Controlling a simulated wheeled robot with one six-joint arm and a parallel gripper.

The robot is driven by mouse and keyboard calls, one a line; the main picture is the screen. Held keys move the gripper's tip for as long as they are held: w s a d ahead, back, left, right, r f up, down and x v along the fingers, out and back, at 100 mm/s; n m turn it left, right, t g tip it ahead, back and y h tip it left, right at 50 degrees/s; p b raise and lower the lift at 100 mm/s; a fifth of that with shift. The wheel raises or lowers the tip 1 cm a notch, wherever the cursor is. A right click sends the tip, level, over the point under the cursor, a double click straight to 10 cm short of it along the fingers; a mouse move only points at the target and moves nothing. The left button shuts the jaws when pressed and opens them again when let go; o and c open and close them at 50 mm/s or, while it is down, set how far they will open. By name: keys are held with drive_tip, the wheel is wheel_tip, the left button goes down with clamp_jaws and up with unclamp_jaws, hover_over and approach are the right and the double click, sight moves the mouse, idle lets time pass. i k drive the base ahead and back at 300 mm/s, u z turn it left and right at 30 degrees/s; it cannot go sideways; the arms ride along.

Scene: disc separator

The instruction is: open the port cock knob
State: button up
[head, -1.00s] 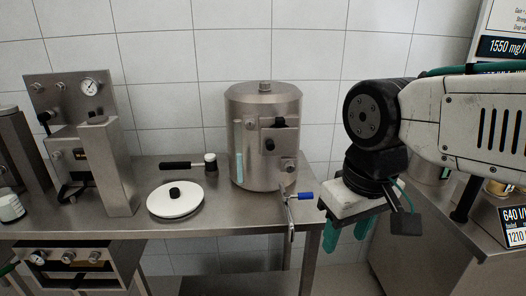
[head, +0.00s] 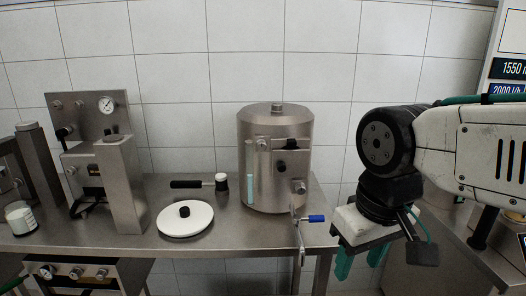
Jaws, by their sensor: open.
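A steel cylindrical tank (head: 268,185) stands on the steel bench, with a sight tube on its front and several dark and metal knobs. One black knob (head: 281,169) sits mid-front, and a metal fitting (head: 299,187) sits lower right. A lever with a blue handle (head: 315,218) sticks out at the bench edge below the tank. I cannot tell which of these is the port cock knob. My gripper (head: 358,262) is open and empty, with green fingers pointing down, right of the blue handle and apart from it.
A white round lid (head: 186,222) with a black knob and a black-handled tool (head: 200,183) lie on the bench (head: 230,228). A machine with a pressure gauge (head: 106,104) stands at left, beside a white jar (head: 20,218). A display panel (head: 510,69) is at right.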

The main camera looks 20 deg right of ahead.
sight(300, 188)
drive_tip(key=u, duration=2.4)
drive_tip(key=i, duration=1.2)
drive_tip(key=z, duration=2.55)
